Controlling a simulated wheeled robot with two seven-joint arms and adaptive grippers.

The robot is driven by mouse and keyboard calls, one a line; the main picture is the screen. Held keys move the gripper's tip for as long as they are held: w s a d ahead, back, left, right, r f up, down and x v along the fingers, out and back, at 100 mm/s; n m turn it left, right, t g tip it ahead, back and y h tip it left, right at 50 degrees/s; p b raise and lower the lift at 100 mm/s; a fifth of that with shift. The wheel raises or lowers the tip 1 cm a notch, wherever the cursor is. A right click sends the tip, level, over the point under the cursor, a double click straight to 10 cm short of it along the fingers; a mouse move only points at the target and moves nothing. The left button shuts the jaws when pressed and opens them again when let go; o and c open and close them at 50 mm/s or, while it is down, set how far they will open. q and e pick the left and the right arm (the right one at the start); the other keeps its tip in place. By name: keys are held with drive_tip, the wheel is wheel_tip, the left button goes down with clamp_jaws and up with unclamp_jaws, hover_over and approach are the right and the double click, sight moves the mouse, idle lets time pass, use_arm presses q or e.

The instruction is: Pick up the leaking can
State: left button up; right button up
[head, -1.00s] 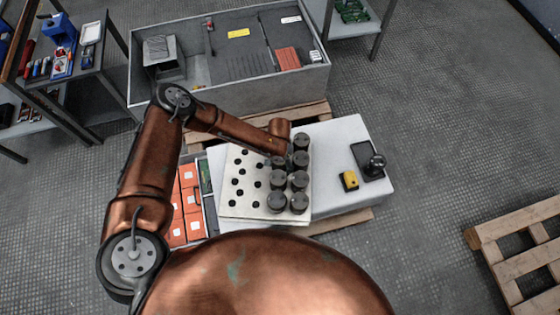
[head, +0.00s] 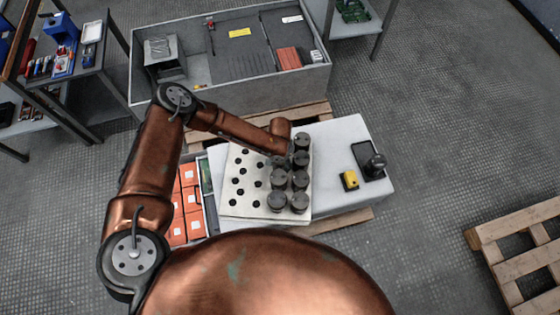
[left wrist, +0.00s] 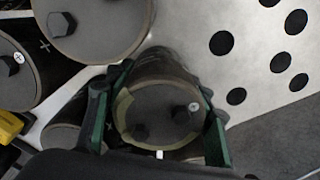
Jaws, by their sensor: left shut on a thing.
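The leaking can (left wrist: 165,105) is a dark grey cylinder with two terminals on its lid and a yellowish stain along its rim. In the left wrist view it sits between the green fingers of my left gripper (left wrist: 160,115), which is shut on it. In the head view my left gripper (head: 281,153) is at the far end of the left of two can columns, mostly hidden by my arm. The can shows only in part there. Whether it is clear of the plate cannot be told. My right gripper is not in view.
Several other cans (head: 299,202) stand close by on the pale plate (head: 240,211), whose left side has empty black holes. A yellow device (head: 349,180) and a dark tray (head: 362,152) lie on the white table (head: 340,132). A grey bin (head: 240,100) stands behind.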

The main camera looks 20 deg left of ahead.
use_arm(q)
drive_tip(key=shift+c, duration=1.2)
drive_tip(key=shift+r, duration=0.45)
wheel_tip(320, 180, up, 5)
drive_tip(key=shift+w+r+p, duration=0.1)
drive_tip(key=shift+r+p, duration=0.05)
drive_tip(key=shift+p, duration=1.05)
wheel_tip(320, 180, up, 4)
drive_tip(key=shift+r+p, duration=0.15)
drive_tip(key=shift+p, duration=0.6)
wheel_tip(320, 180, up, 8)
drive_tip(key=p, duration=0.2)
drive_tip(key=shift+f, duration=0.2)
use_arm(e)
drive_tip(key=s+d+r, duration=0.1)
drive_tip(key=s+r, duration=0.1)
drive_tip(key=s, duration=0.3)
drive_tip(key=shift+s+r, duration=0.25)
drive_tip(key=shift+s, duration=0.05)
use_arm(q)
drive_tip(key=shift+r, duration=0.1)
